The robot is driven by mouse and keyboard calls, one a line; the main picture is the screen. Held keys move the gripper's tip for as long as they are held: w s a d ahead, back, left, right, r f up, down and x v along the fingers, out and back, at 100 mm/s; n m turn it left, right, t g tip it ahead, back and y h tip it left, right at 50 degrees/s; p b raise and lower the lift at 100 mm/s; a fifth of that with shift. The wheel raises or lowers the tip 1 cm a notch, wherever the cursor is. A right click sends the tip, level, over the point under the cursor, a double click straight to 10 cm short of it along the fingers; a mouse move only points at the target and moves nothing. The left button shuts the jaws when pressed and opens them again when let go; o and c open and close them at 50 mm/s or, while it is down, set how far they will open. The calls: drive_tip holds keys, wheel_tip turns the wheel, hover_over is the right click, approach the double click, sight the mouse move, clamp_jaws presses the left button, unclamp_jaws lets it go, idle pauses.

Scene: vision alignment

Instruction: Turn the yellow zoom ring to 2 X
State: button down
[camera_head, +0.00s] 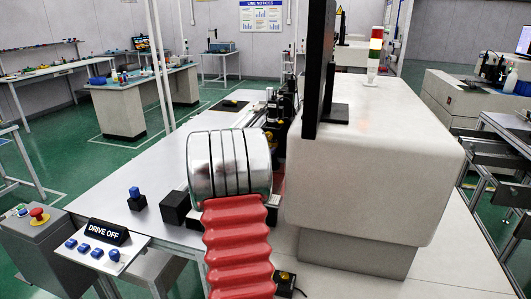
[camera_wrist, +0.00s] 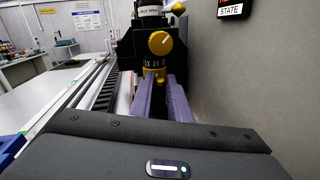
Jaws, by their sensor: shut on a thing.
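The yellow zoom ring (camera_wrist: 153,73) sits low on a black optical unit (camera_wrist: 130,52) in the wrist view. Small white scale marks show just above it and seem to include 1X and 2X. I cannot tell which mark it is set to. A larger yellow knob (camera_wrist: 160,43) with a pale line is above the ring. My gripper (camera_wrist: 152,82) has its purple fingers on either side of the ring and is shut on it. In the head view my gripper cannot be made out, and the ring is not clearly seen.
A large pale machine housing (camera_head: 370,160) stands close on the right; its grey wall fills the right of the wrist view. A black panel (camera_head: 319,70) rises above it. A DRIVE OFF button panel (camera_head: 103,246) is at the front left. The white tabletop (camera_head: 130,165) is mostly clear.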

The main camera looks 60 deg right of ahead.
drive_tip(key=shift+r, duration=0.1)
drive_tip(key=c, duration=1.7)
unclamp_jaws()
drive_tip(key=shift+o, duration=0.2)
drive_tip(key=shift+a, duration=0.1)
drive_tip(key=a, duration=1.3)
drive_tip(key=shift+w+a, duration=0.25)
drive_tip(key=shift+a, duration=0.05)
